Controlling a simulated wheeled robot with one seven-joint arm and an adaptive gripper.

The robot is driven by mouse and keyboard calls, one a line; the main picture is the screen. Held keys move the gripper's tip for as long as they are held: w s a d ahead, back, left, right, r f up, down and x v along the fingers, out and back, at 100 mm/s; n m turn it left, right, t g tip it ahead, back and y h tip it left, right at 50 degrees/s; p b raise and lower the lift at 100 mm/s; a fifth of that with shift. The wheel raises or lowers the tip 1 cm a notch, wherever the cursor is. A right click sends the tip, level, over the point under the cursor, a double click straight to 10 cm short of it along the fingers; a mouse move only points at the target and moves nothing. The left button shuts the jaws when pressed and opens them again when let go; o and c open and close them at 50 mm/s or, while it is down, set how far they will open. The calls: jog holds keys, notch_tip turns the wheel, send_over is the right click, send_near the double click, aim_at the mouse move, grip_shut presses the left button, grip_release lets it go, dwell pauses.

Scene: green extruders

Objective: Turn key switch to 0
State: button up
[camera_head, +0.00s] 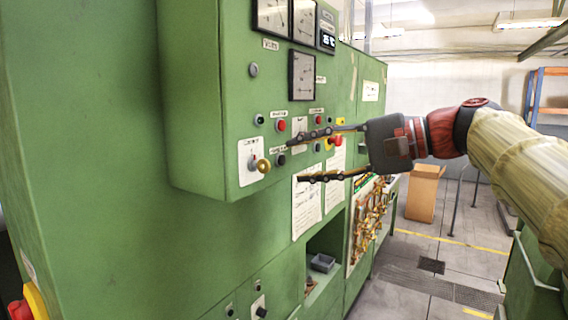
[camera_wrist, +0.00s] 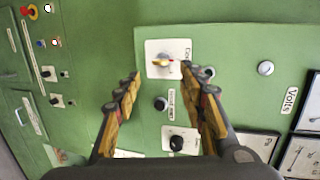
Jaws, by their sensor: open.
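The key switch (camera_head: 262,166) has a yellow key and sits on a white plate at the lower left of the green control box. In the wrist view the key switch (camera_wrist: 165,63) is near the top centre, on its white plate, just beyond the fingertips. Its key position cannot be read clearly. My gripper (camera_head: 297,160) is open and empty, its two fingers apart, to the right of the switch and not touching it. In the wrist view my gripper (camera_wrist: 160,72) has one finger on each side of the switch in the picture.
A dark knob (camera_wrist: 161,103) and a second plate with a black knob (camera_wrist: 177,143) lie between the fingers in the wrist view. A red button (camera_head: 281,126) and several gauges (camera_head: 303,75) are on the box. A cardboard box (camera_head: 423,193) stands on the floor behind.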

jog(key=shift+v, duration=1.95)
jog(key=w+d+f+m+h+b, duration=0.1)
jog(key=d+f+h, duration=0.25)
jog(key=f, duration=0.65)
jog(key=w+d+f+h, duration=0.1)
jog(key=d+f+h, duration=0.25)
jog(key=f, duration=0.75)
jog(key=s+f+n+h+b, duration=0.2)
jog(key=s+f+b, duration=0.3)
jog(key=f, duration=0.8)
jog(key=s+f+n+g+h+b, duration=0.1)
jog(key=s+f+n+h+b, duration=0.1)
jog(key=s+f+b, duration=0.4)
jog(key=s+f+n+h+b, duration=0.2)
jog(key=s+f+b, duration=0.3)
jog(key=s+f, duration=0.8)
notch_tip(320, 180, down, 8)
jog(key=shift+a+r+n+g, duration=0.15)
jog(key=shift+a+n+g, duration=0.2)
jog(key=shift+n, duration=0.25)
